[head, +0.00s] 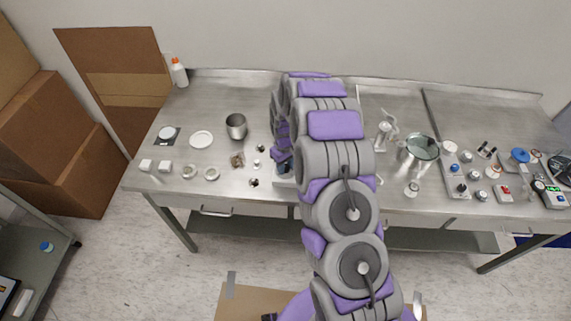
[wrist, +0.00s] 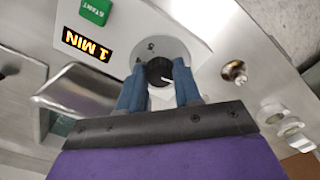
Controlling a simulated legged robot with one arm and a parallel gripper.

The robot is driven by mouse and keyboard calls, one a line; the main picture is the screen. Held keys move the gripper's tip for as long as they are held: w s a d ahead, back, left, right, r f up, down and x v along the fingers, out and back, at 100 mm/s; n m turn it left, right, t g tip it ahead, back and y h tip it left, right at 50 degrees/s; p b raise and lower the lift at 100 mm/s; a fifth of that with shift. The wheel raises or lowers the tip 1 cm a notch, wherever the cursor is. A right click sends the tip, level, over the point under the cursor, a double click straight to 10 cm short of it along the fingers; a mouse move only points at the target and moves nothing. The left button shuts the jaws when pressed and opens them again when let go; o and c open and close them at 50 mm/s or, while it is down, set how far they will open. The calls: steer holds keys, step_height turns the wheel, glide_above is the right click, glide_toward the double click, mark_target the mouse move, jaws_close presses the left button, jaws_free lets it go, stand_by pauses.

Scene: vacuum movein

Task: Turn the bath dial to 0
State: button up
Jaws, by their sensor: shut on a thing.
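The black dial (wrist: 160,73) with a white pointer line sits on a round grey plate in the wrist view, on a pale panel. An orange display reading "1 MIN" (wrist: 87,44) and a green START button (wrist: 95,10) are on the same panel, to its left. My gripper (wrist: 160,80) has its two blue fingers on either side of the dial, closed on it. The numbers around the dial are too small or hidden to read. In the head view my arm covers most of the panel and the dial.
The steel table (head: 210,95) carries a metal cup (head: 236,126), a glass pot (head: 420,147) and several small parts. A brass-coloured fitting (wrist: 234,72) is right of the dial in the wrist view. A spray bottle (head: 179,73) stands at the back left. Cardboard boxes (head: 62,145) are left of the table.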

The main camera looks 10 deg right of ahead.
steer(key=n, duration=0.5)
steer(key=shift+w+r, duration=0.15)
steer(key=shift+w, duration=0.1)
stand_by(0.5)
steer(key=o, duration=0.8)
steer(key=shift+o, duration=1.2)
steer(key=shift+s, duration=0.15)
step_height(320, 180, up, 17)
steer(key=p, duration=0.1)
